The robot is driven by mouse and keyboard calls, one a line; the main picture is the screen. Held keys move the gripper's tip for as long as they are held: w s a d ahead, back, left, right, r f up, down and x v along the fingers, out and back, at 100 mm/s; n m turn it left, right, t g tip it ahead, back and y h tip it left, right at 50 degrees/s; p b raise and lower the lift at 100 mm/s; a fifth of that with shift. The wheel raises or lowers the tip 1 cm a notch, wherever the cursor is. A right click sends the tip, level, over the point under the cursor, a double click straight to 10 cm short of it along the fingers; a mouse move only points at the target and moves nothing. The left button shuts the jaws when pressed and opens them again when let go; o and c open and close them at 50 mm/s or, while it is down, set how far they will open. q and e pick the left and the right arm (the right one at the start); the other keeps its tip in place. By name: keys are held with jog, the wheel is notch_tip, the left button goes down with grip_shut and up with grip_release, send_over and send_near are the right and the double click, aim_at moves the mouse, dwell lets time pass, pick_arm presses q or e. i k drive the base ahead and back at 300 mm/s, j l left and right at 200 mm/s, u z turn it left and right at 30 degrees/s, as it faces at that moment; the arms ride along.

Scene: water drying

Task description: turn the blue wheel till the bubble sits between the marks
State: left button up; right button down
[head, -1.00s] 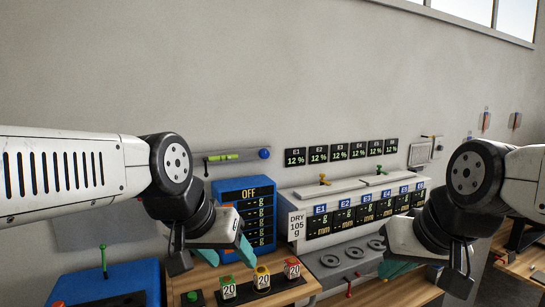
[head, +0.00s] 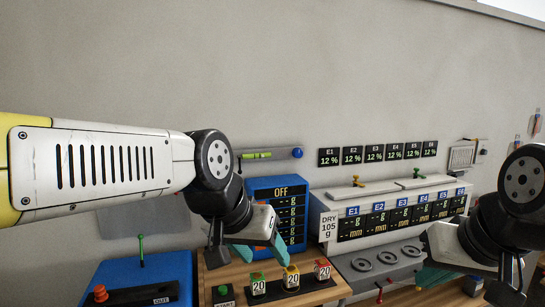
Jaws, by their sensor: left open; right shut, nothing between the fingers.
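The blue wheel (head: 297,153) is a small round knob at the right end of a grey rail on the back wall. A yellow-green level vial (head: 257,155) with dark marks lies on the rail left of it. The bubble is too small to make out. My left gripper (head: 262,254) is open and empty, below the rail and in front of the blue display box, clear of the wheel. My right gripper (head: 440,277) is shut and empty at the lower right, far from the wheel. Its fingers show only in part.
A blue display box (head: 264,187) reading OFF stands below the wheel. Right of it is a white dryer unit (head: 330,229) with several displays. Several small labelled cups (head: 292,281) and a green button (head: 223,291) are on the wooden table.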

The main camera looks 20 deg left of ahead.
aim_at(297, 152)
jog(key=i+j, duration=0.15)
jog(key=i, duration=0.25)
jog(key=i+j+z, duration=0.1)
jog(key=i, duration=0.35)
jog(key=j, duration=0.05)
